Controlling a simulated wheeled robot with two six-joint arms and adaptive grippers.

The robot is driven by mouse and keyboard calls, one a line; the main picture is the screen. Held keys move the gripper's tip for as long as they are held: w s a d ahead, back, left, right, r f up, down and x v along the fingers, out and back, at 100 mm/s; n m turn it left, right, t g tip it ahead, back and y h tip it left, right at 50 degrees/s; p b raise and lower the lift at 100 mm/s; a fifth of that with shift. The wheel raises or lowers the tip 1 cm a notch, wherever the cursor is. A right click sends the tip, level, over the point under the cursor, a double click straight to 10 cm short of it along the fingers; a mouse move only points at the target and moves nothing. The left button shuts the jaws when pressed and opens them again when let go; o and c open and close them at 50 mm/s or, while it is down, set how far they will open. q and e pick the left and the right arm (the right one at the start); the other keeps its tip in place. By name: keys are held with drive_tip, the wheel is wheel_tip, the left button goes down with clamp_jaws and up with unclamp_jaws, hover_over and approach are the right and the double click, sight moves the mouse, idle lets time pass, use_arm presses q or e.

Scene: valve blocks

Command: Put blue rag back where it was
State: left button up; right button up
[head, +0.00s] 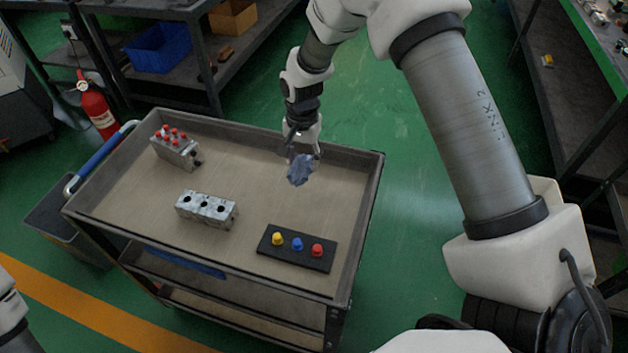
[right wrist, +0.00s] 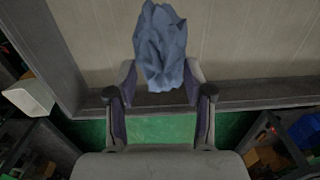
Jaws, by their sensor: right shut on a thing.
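The blue rag (head: 299,169) is a crumpled cloth near the back right of the cart (head: 150,206). My right gripper (head: 302,155) is shut on it. In the right wrist view the rag (right wrist: 161,48) is pinched between the fingertips of my right gripper (right wrist: 160,82), with the cart's tray behind it. I cannot tell whether the rag touches the tray or hangs just above it. My left gripper is not in view; only a bit of my left arm shows at the lower left edge of the head view.
On the cart stand a valve block with red knobs (head: 174,147), a metal block with dark holes (head: 206,208) and a black board with yellow, blue and red knobs (head: 297,248). The cart has a raised rim. A red fire extinguisher (head: 98,108) stands at the left.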

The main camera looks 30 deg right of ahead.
sight(303, 156)
drive_tip(key=shift+d+r, duration=0.2)
drive_tip(key=shift+r, duration=0.8)
drive_tip(key=shift+w+a+r, duration=0.1)
drive_tip(key=shift+w+r, duration=0.1)
drive_tip(key=f, duration=0.5)
drive_tip(key=f+p, duration=0.1)
drive_tip(key=f, duration=0.4)
drive_tip(key=shift+w, duration=0.2)
drive_tip(key=o, duration=1)
drive_tip(key=r, duration=0.8)
drive_tip(key=r+b, duration=0.1)
drive_tip(key=r, duration=0.3)
drive_tip(key=shift+s+r, duration=0.1)
drive_tip(key=shift+s, duration=0.15)
